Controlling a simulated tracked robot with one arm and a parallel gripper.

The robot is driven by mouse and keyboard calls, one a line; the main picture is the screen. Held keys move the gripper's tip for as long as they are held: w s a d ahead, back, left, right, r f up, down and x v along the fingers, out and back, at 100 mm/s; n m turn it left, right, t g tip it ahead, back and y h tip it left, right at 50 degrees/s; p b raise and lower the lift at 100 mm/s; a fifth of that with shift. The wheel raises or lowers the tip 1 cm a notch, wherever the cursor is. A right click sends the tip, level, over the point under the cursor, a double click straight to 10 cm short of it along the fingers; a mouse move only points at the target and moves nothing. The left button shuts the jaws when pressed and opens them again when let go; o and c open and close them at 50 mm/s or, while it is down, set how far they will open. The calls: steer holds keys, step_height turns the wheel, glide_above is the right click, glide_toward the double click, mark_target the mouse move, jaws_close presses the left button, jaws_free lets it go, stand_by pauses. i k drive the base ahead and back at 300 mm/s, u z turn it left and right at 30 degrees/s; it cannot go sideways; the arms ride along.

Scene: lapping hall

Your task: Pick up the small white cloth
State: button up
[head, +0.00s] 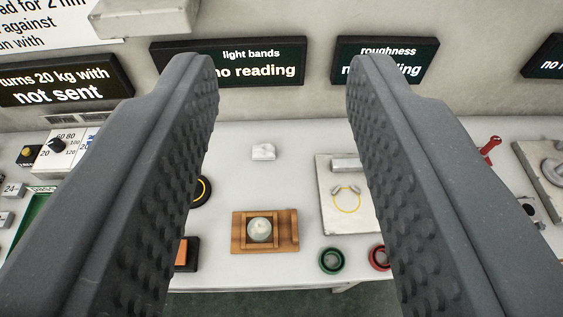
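The small white cloth (263,152) appears to be the small crumpled white piece lying on the pale bench, near the wall, in the middle of the head view. My gripper (281,65) is open. Its two dark grey, studded fingers reach in from the left and right edges, with a wide empty gap between them. The cloth shows in that gap, below the fingertips in the picture and apart from both fingers.
A wooden holder (285,231) with a pale round piece stands nearer the bench's front edge. A plate with a yellow ring (333,215) lies to its right, with green (332,261) and red (379,258) rings below. Display panels (258,63) line the wall. Bench around the cloth is clear.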

mark_target(263, 151)
steer(key=u, duration=0.2)
steer(key=i, duration=0.9)
steer(key=z, duration=0.1)
